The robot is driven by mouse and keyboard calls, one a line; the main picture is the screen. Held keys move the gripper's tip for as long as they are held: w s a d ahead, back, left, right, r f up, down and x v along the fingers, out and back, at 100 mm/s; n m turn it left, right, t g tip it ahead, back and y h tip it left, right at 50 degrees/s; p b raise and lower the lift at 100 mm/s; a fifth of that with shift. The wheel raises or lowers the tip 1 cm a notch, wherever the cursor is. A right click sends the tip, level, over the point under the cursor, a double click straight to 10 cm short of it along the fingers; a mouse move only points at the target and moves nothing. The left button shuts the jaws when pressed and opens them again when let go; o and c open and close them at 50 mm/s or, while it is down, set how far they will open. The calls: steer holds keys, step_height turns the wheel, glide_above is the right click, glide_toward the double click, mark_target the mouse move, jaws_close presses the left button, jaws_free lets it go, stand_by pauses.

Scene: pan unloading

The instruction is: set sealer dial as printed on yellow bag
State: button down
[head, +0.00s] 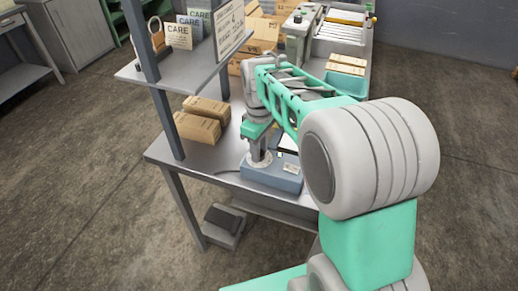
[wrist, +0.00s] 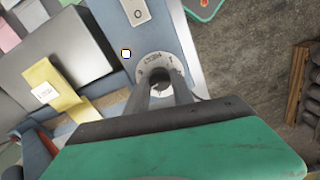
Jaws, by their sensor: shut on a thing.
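The sealer (head: 275,178) is a blue-grey box near the table's front edge, and its blue panel (wrist: 120,70) fills the upper middle of the wrist view. Its dial has a pale disc (wrist: 149,63) with small dark marks around the rim; I cannot read the setting. My gripper (wrist: 162,90) points down at the dial and is shut on its knob, which the fingers mostly hide. In the head view, my gripper (head: 258,153) stands over the sealer's left part. A yellow bag (wrist: 62,98) with a white label lies left of the panel; its print is too small to read.
A rocker switch (wrist: 138,12) and a small square light (wrist: 126,53) are on the panel. Brown packages (head: 199,124) lie left on the table (head: 165,150). A shelf (head: 165,72) with signs overhangs it. A grey pedal (head: 227,222) is below. Floor at left is clear.

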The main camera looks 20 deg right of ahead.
stand_by(0.3)
steer(key=c, duration=1.1)
jaws_free()
step_height(320, 180, up, 8)
steer(key=shift+f+b, duration=0.1)
steer(key=shift+b, duration=0.3)
steer(key=s+f+m+t, duration=0.1)
steer(key=s+f+m, duration=0.2)
steer(key=s, duration=0.4)
steer(key=s+f+m+t, duration=0.2)
steer(key=s+f+m, duration=0.1)
steer(key=s+m, duration=0.2)
steer(key=shift+s+a+t, duration=0.2)
steer(key=shift+s+t, duration=0.1)
steer(key=shift+s, duration=0.7)
